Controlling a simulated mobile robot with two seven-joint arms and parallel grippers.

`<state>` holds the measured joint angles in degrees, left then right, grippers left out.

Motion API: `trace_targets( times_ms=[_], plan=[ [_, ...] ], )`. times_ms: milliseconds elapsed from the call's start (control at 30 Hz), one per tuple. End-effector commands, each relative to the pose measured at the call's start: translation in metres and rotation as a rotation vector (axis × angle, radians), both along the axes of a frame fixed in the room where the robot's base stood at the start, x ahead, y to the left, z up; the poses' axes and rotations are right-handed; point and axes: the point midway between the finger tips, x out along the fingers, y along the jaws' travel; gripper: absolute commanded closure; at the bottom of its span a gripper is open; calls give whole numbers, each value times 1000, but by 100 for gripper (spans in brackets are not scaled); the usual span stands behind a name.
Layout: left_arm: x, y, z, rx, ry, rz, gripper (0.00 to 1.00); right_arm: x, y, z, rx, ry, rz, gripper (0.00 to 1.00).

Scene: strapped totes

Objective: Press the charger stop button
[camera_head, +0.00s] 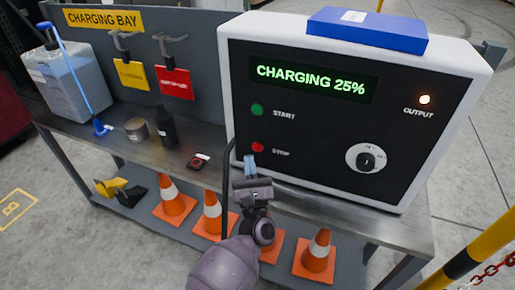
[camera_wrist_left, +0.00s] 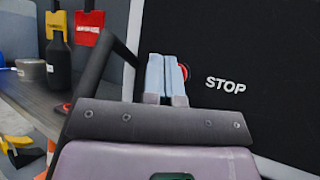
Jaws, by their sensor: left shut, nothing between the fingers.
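The charger (camera_head: 310,125) is a white box with a black front panel on the bench. Its display reads "CHARGING 25%". The red stop button (camera_head: 258,147) sits beside the word STOP, below the green start button (camera_head: 257,110). My left gripper (camera_head: 250,162) is shut and empty, just below the stop button in the head view. In the left wrist view its pale blue fingertips (camera_wrist_left: 167,62) are together and partly cover the stop button (camera_wrist_left: 186,71), whose right edge shows. I cannot tell whether they touch it. My right gripper is not in view.
A dial (camera_head: 366,158) and a lit output lamp (camera_head: 425,99) are on the panel. A blue box (camera_head: 368,28) lies on the charger. A black cable (camera_head: 226,185) hangs at its left edge. A dark bottle (camera_head: 165,128) stands left; orange cones (camera_head: 315,257) stand on the lower shelf.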

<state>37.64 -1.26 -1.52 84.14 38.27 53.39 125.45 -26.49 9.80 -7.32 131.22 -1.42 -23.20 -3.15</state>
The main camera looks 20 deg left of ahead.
Motion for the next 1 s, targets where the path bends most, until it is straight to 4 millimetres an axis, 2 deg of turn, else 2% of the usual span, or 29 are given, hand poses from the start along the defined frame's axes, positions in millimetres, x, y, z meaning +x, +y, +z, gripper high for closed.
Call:
trace_targets(
  times_ms=[67,333,1000],
  plan=[
    [8,-1,-6,-1,5,-1,100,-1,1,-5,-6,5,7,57],
    [22,-1,-3,0,4,-1,100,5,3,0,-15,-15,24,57],
    [23,-1,-1,1,2,0,100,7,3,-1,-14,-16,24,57]
  ],
)
